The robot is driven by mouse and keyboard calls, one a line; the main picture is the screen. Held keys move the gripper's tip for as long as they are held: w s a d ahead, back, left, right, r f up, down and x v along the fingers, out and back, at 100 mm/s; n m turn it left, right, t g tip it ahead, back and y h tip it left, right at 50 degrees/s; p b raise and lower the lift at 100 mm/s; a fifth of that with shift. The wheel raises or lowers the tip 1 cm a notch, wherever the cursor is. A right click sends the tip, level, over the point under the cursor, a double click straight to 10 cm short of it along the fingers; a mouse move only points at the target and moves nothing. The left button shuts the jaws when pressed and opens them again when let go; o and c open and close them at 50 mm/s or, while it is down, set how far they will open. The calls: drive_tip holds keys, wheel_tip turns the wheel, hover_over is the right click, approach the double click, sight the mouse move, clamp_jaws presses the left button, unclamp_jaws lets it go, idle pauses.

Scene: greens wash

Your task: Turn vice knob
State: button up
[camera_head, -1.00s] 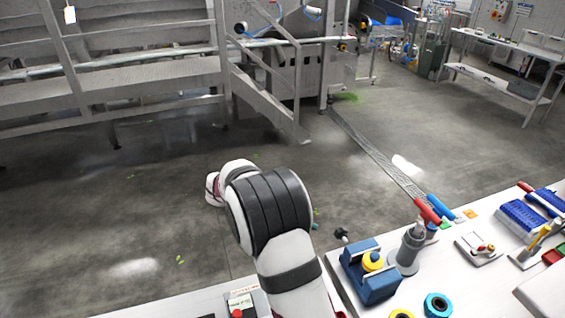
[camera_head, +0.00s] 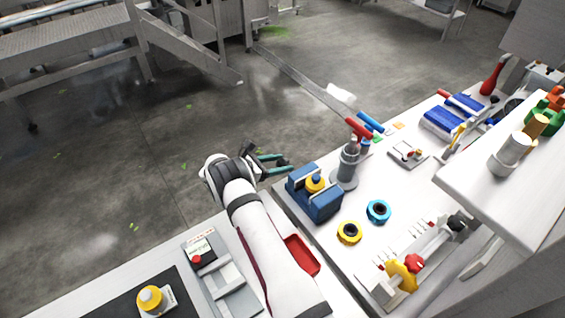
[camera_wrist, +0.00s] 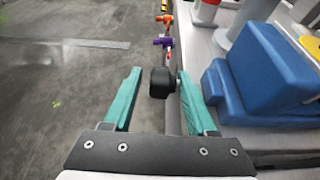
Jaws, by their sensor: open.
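The blue vice (camera_head: 314,203) stands near the left edge of the white bench, with a round yellow piece (camera_head: 315,182) on it. In the wrist view the vice (camera_wrist: 262,75) fills the right side. A black knob (camera_wrist: 161,84) sits beside it, past the bench edge, and appears between my fingertips, nearer the right one; I cannot tell its exact depth. In the wrist view my gripper (camera_wrist: 158,74) shows nothing clamped. The knob is not clear in the head view.
A grey cylindrical stand (camera_head: 347,167) is close behind the vice. Yellow (camera_head: 349,232) and cyan (camera_head: 379,211) rings lie in front. Orange (camera_wrist: 166,19) and purple (camera_wrist: 163,42) pieces stick out along the bench edge. Open floor lies left of my gripper.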

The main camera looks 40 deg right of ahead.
drive_tip(key=shift+d+f, duration=0.2)
drive_tip(key=shift+d, duration=0.35)
clamp_jaws()
drive_tip(key=shift+a+f+h, duration=0.1)
drive_tip(key=shift+f+h, duration=0.05)
drive_tip(key=shift+h, duration=1.55)
unclamp_jaws()
